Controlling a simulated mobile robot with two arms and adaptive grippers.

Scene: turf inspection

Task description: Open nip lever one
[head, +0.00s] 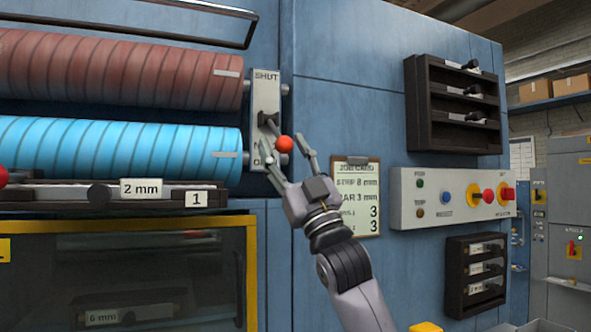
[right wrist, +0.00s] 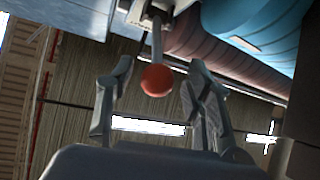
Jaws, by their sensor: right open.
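The nip lever has a red ball knob (head: 284,144) on a short grey arm, coming out of a pale upright plate (head: 266,90) at the right end of the rollers. The plate reads SHUT at its top; the lettering lower down is partly hidden. My right gripper (head: 284,150) is open, with its fingers up around the knob. In the right wrist view the red knob (right wrist: 157,80) sits between the two open fingers (right wrist: 157,88), with gaps at both sides. My left gripper is not in view.
A brown roller (head: 120,72) and a blue roller (head: 110,148) lie left of the lever. Below are a 2 mm bar (head: 141,188) and a tag marked 1 (head: 197,198). A job card (head: 357,195) and control panel (head: 450,198) are to the right.

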